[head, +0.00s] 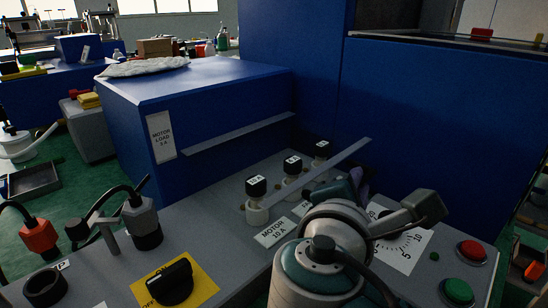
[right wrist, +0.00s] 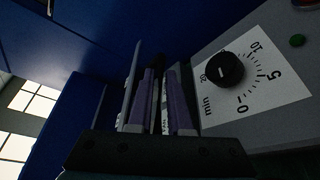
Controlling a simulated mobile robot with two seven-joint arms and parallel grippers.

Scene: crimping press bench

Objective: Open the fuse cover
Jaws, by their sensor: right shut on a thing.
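The fuse cover shows as a thin grey strip (head: 325,168) slanting over the row of three black-capped fuses (head: 292,164) on the grey panel. My right gripper (head: 360,182) is at the strip's right part, mostly hidden behind my own wrist. In the right wrist view its two purple fingers (right wrist: 162,100) are close together, with a grey plate edge (right wrist: 131,88) beside the left one. It is shut on the fuse cover, though the grip itself is hard to see. My left gripper is not in view.
A dial (head: 402,248) with a minute scale, a red button (head: 471,251) and a green button (head: 457,291) lie right of my wrist. A black rotary switch (head: 170,283) and cable plugs (head: 141,222) stand at the left. A blue housing (head: 215,120) rises behind.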

